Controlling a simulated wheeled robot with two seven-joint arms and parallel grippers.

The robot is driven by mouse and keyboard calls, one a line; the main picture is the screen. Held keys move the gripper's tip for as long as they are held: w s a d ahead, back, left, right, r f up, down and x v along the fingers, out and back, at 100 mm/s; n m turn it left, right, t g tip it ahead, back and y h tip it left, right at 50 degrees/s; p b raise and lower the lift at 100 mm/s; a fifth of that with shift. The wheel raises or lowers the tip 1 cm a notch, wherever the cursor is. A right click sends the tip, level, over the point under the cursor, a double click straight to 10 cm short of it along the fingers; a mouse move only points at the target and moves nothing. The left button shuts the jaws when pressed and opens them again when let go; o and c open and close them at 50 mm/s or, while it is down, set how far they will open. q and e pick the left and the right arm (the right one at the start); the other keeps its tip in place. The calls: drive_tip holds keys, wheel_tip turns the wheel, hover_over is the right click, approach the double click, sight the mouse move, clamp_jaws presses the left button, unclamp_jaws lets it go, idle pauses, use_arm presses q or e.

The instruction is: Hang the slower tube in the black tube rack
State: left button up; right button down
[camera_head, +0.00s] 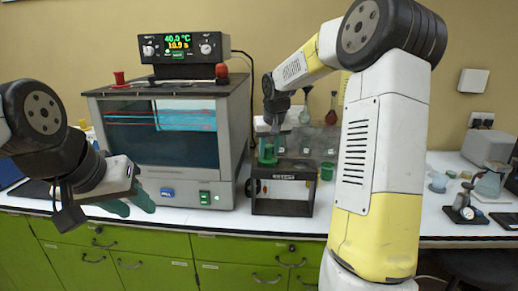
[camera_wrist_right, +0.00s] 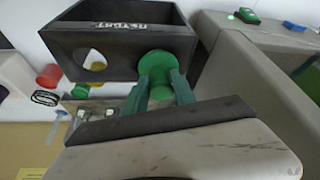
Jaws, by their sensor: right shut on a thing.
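The black tube rack (camera_head: 283,185) stands on the white bench right of the bath, and its dark frame with a round hole fills the upper left of the right wrist view (camera_wrist_right: 125,50). My right gripper (camera_head: 268,150) is at the rack's top left, fingers pointing down. In the wrist view its green fingers (camera_wrist_right: 160,90) are shut on a green round-topped piece (camera_wrist_right: 155,63), beside the rack's near right corner. I cannot tell whether it is inside the rack or which tube it belongs to. My left gripper (camera_head: 133,206) is open and empty before the bath.
The grey bath (camera_head: 165,150) has a window with red lines and blue liquid; the controller (camera_head: 180,45) on top reads 40.0 °C. A green cup (camera_head: 327,171) stands right of the rack. Flasks (camera_head: 331,112) stand behind. Glassware (camera_head: 488,185) is at far right.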

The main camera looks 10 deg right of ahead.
drive_tip(key=shift+s+f, duration=0.1)
drive_tip(key=shift+f, duration=0.25)
idle(0.4)
drive_tip(key=c, duration=0.9)
unclamp_jaws()
drive_tip(key=shift+c, duration=0.2)
drive_tip(key=v, duration=0.7)
drive_tip(key=s+a+r+t, duration=0.1)
drive_tip(key=s+a+r, duration=0.1)
drive_tip(key=s, duration=0.6)
drive_tip(key=s+a+r, duration=0.1)
drive_tip(key=s+r, duration=0.1)
drive_tip(key=s, duration=0.7)
drive_tip(key=s+a+f+y, duration=0.2)
drive_tip(key=s+f, duration=0.2)
drive_tip(key=s, duration=0.8)
drive_tip(key=shift+s+t, duration=0.3)
drive_tip(key=shift+t, duration=0.1)
